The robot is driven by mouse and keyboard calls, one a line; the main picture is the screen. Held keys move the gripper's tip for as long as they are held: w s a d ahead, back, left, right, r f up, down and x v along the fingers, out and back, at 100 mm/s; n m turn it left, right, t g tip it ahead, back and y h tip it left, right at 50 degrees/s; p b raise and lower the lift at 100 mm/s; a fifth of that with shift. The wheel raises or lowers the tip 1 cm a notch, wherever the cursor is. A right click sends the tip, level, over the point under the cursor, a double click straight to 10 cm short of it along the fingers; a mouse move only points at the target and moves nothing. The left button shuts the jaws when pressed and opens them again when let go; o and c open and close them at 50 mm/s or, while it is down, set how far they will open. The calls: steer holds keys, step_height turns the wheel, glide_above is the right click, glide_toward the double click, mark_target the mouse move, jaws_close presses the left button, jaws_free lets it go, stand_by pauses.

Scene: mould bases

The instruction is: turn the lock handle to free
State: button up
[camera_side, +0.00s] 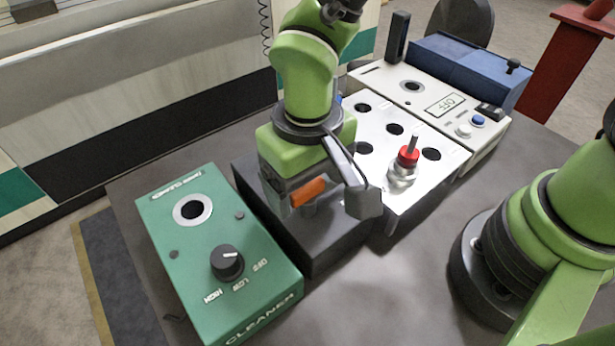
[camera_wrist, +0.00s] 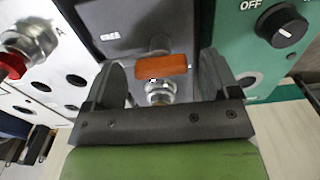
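The orange lock handle (camera_side: 308,192) sits over the dark box (camera_side: 325,245) in the middle of the bench. In the wrist view the orange handle (camera_wrist: 160,66) lies crosswise in front of a silver threaded fitting (camera_wrist: 160,92). My gripper (camera_side: 320,196) points down over the handle, with one finger on either side of it. In the wrist view my gripper (camera_wrist: 162,80) is open, with gaps visible between its fingers and the handle's ends. The near finger and the gripper body hide part of the dark box in the side view.
A green cleaner box (camera_side: 165,225) with a black knob (camera_side: 227,262) stands close on the left. On the right, a white holed panel (camera_side: 375,130) carries a red-collared metal fitting (camera_side: 404,168). A white unit (camera_side: 408,85) and a blue box (camera_side: 468,68) stand behind.

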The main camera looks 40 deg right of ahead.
mark_target(308, 186)
step_height(308, 186, up, 10)
stand_by(0.6)
steer(key=s+d+r+m+t+y, duration=0.1)
steer(key=s+d+r+m+t, duration=0.1)
steer(key=d, duration=0.6)
steer(key=s+d+r+m+t+y, duration=0.1)
steer(key=s+d+r+t, duration=0.4)
steer(key=s+d+r, duration=0.2)
steer(key=shift+s+d+r+m, duration=0.3)
steer(key=shift+d+r+m, duration=0.1)
steer(key=shift+d+r, duration=0.3)
